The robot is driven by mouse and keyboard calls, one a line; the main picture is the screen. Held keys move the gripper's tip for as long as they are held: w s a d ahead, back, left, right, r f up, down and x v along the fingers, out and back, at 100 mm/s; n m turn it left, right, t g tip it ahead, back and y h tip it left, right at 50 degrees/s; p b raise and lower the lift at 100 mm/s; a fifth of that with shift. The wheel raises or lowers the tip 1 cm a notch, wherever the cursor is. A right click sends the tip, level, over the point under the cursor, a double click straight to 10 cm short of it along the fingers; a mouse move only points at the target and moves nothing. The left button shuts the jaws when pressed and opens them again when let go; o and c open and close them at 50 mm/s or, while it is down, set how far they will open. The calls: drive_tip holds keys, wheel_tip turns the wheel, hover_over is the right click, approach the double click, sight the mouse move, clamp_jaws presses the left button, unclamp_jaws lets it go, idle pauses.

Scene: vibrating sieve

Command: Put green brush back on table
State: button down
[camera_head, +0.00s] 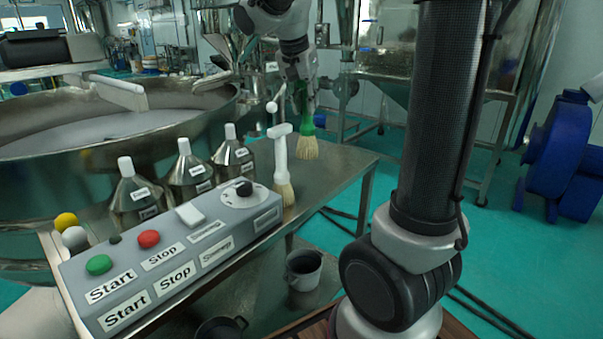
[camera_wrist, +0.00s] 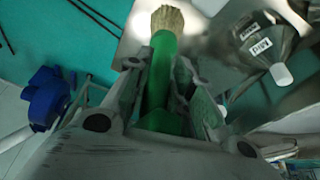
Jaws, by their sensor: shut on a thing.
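The green brush (camera_head: 306,125) has a green handle and pale bristles. It stands upright, bristles down, at the far end of the steel table (camera_head: 335,168). My gripper (camera_head: 300,88) is shut on its handle from above. In the wrist view the green brush (camera_wrist: 163,60) runs between the two fingers (camera_wrist: 160,95), with the bristles pointing away toward the table. The bristles are at or just above the tabletop; I cannot tell whether they touch. The upper handle is partly hidden by the fingers.
A white brush (camera_head: 281,160) stands upright just left of the green one. Several steel flasks (camera_head: 189,172) with white caps line the table's left side, beside the large round sieve (camera_head: 200,125). The control box (camera_head: 170,255) is in front. The table's right part is clear.

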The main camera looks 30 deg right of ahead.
sight(305, 135)
wheel_tip(305, 135, down, 10)
drive_tip(key=shift+r, duration=0.2)
drive_tip(key=shift+f, duration=0.15)
drive_tip(key=c, duration=1.2)
unclamp_jaws()
drive_tip(key=shift+c, duration=0.2)
drive_tip(key=v, duration=1.2)
drive_tip(key=s+f+n+t+y, duration=0.1)
drive_tip(key=s+n, duration=0.4)
drive_tip(key=s, duration=0.5)
drive_tip(key=s+f+n+y, duration=0.2)
drive_tip(key=s+f+n, duration=0.3)
drive_tip(key=s, duration=0.5)
drive_tip(key=shift+f+n+t+y, duration=0.4)
drive_tip(key=shift+n, duration=0.2)
